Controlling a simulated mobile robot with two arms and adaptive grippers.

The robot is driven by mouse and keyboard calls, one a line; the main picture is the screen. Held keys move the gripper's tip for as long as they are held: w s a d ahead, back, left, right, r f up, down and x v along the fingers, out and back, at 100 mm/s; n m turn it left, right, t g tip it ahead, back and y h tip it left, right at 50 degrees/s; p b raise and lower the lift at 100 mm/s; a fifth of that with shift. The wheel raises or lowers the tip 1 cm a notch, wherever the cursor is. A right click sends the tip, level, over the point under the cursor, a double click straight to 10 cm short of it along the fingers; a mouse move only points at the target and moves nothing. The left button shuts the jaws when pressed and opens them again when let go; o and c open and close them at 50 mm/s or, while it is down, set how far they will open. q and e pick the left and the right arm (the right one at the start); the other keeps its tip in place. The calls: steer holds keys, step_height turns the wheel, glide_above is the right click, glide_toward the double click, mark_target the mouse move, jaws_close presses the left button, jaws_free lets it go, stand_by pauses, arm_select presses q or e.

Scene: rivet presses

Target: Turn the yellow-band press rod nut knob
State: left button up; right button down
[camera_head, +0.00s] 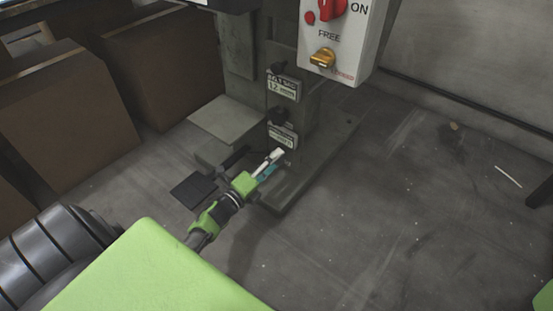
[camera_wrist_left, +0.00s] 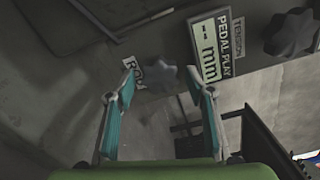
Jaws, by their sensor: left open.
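My left gripper (camera_head: 268,166) reaches the lower front of the grey press (camera_head: 300,130) in the head view. In the left wrist view the left gripper (camera_wrist_left: 161,84) is open, its two teal-padded fingers apart. A small dark lobed knob (camera_wrist_left: 158,77) shows between and beyond the fingertips, beside a small white label that seems to read ROD (camera_wrist_left: 133,65). The fingers do not visibly touch the knob. This knob cannot be made out in the head view, where the gripper is in front. No yellow band is visible in either view. My right gripper is not in view.
A larger dark knob (camera_wrist_left: 290,34) sits beside the PEDAL PLAY label (camera_wrist_left: 211,48). A white control box (camera_head: 342,40) with red and yellow switches hangs above. A dark pedal (camera_head: 194,190) lies left of the gripper. Brown boxes (camera_head: 66,130) stand left; floor at right is mostly clear.

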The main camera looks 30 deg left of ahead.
arm_select(q)
steer(key=s, duration=1)
steer(key=shift+a, duration=0.4)
